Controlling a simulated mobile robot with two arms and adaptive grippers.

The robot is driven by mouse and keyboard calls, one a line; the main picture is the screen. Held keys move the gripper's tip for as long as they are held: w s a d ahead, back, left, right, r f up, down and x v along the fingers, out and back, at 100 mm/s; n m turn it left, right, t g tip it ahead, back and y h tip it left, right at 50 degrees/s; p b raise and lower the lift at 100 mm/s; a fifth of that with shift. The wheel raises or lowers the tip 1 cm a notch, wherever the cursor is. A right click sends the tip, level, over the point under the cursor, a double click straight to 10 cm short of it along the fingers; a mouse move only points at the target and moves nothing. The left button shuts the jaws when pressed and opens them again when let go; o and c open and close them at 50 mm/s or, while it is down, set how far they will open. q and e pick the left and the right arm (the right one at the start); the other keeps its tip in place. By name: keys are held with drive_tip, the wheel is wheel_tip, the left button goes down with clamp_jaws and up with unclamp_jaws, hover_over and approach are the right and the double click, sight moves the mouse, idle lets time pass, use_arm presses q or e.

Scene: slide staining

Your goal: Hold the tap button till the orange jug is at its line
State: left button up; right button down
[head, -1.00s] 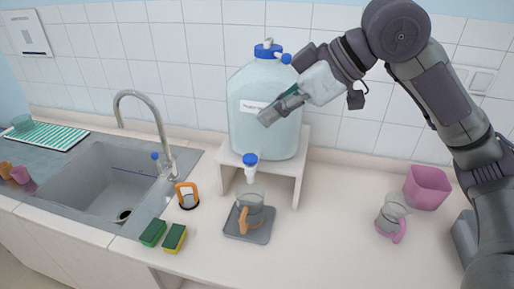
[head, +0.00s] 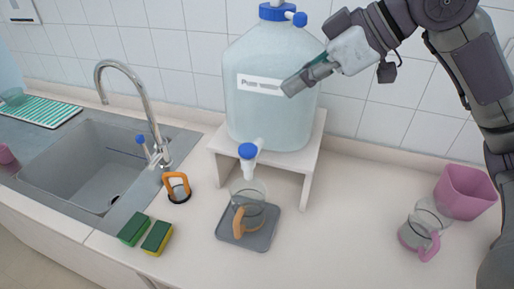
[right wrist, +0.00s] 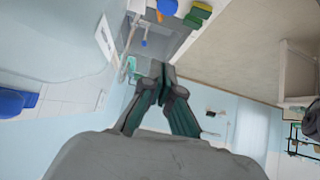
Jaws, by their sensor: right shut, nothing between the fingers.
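The orange jug (head: 256,217), a clear jug with an orange handle, stands upright below the tap's spout (head: 249,170). A dark line shows around it; I cannot tell its water level. The blue tap button (head: 248,151) sits on top of the tap, at the front of the big water tank (head: 262,112). My right gripper (head: 288,88) is shut and empty. In the head view it overlaps the tank's label, above and to the right of the button and apart from it. Its closed fingers also show in the right wrist view (right wrist: 160,78). My left gripper is not in view.
The tank rests on a white stand (head: 307,165). The jug is on a grey tray (head: 262,240). Two sponges (head: 145,234), an orange-handled item (head: 177,187) and the sink (head: 75,160) are left. A pink-handled jug (head: 422,234) and pink bin (head: 466,192) are right.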

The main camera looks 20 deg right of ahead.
wheel_tip(320, 180, down, 3)
drive_tip(key=b, duration=0.2)
drive_tip(key=p, duration=0.1)
hover_over(243, 148)
drive_tip(key=s+d, duration=0.2)
drive_tip(key=f, duration=0.7)
drive_tip(key=shift+w+f, duration=0.15)
drive_tip(key=shift+w, duration=0.05)
wheel_tip(243, 148, down, 2)
drive_tip(key=shift+w+f+p, duration=0.1)
drive_tip(key=shift+f+p, duration=0.15)
drive_tip(key=shift+p, duration=0.1)
drive_tip(key=shift+d+f, duration=0.2)
drive_tip(key=shift+f, duration=0.5)
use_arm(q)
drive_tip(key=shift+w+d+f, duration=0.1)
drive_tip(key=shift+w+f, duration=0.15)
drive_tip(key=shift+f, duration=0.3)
use_arm(e)
drive_tip(key=shift+a, duration=0.1)
drive_tip(key=shift+f, duration=0.1)
